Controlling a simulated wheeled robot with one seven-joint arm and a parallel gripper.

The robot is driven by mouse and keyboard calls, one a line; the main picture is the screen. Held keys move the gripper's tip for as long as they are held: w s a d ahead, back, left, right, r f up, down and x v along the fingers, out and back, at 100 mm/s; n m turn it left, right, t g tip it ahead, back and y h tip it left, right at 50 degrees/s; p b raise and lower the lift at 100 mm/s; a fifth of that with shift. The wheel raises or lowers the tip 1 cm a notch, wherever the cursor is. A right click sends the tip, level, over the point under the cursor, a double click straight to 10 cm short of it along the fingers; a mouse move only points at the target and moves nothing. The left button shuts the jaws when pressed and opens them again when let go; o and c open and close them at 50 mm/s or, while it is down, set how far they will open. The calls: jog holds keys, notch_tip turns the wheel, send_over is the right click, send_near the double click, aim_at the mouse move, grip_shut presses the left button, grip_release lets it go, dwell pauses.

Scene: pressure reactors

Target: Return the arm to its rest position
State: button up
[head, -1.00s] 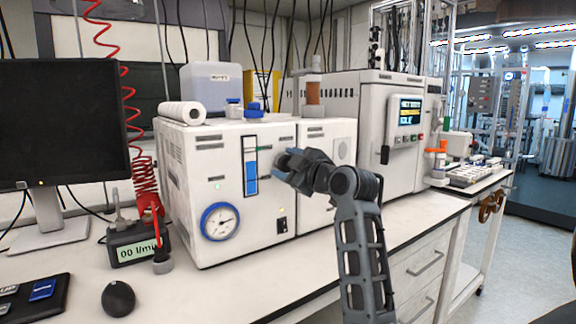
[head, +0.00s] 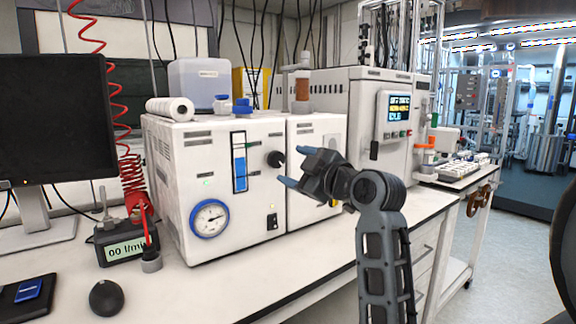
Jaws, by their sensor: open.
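My gripper (head: 294,166) is in the head view, in front of the white box-shaped unit (head: 185,165) on the bench. Its two blue-tipped fingers are spread apart with nothing between them. A black knob (head: 275,159) on the unit's front shows to the left of the fingers, and the gripper appears apart from it. The arm rises from the bottom of the view, bent at the joint behind the gripper. The unit's front also has a blue-filled level window (head: 239,162) and a round blue-rimmed gauge (head: 210,219).
A monitor (head: 52,120) and a flow meter box (head: 124,243) stand at the left. A black mouse (head: 106,298) lies on the bench near the front. The bench top (head: 240,285) before the unit is clear.

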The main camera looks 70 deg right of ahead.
jog(key=shift+s+a, duration=0.1)
jog(key=shift+s, duration=0.05)
dwell(0.5)
jog(key=s+a+f+m+y+p, duration=0.2)
jog(key=a+f+m+y+p, duration=0.15)
jog(key=a+f, duration=1.7)
jog(key=s+a+y+p, duration=0.1)
jog(key=s+a+y, duration=0.5)
jog(key=s+a, duration=1.2)
jog(key=shift+s+a+r+p, duration=0.3)
jog(key=shift+s+a+r, duration=0.05)
jog(key=shift+s, duration=0.6)
